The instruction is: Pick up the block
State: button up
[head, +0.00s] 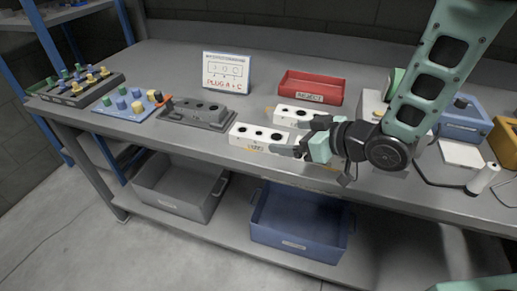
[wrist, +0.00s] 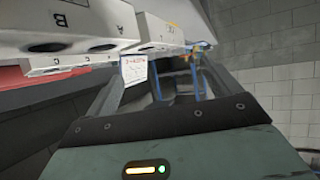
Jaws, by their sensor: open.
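Two white blocks with round dark holes lie on the grey workbench (head: 180,65). The nearer white block (head: 258,132) is just left of my gripper (head: 294,136), and the farther white block (head: 299,112) lies behind the fingers, partly hidden by them. The pictures do not show which one the task means. My gripper is open, with its fingers pointing left, close to the nearer block's right end. I cannot tell if they touch it. In the wrist view, lettered white blocks (wrist: 75,22) fill the upper left, near the left finger; nothing is clearly held between the fingers (wrist: 160,68).
A red tray (head: 311,88) stands behind the blocks, with a sign (head: 226,72) to its left. A dark grey fixture (head: 198,112) and a blue board with pegs (head: 130,104) are farther left. Grey (head: 180,187) and blue (head: 298,222) bins sit on the lower shelf.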

aim_at(256, 133)
jog(key=p+x, duration=0.1)
jog(key=x, duration=0.3)
jog(key=shift+w+a, duration=0.1)
jog(key=shift+p+x, duration=0.8)
jog(key=shift+x, duration=2.2)
jog(key=c, duration=1.8)
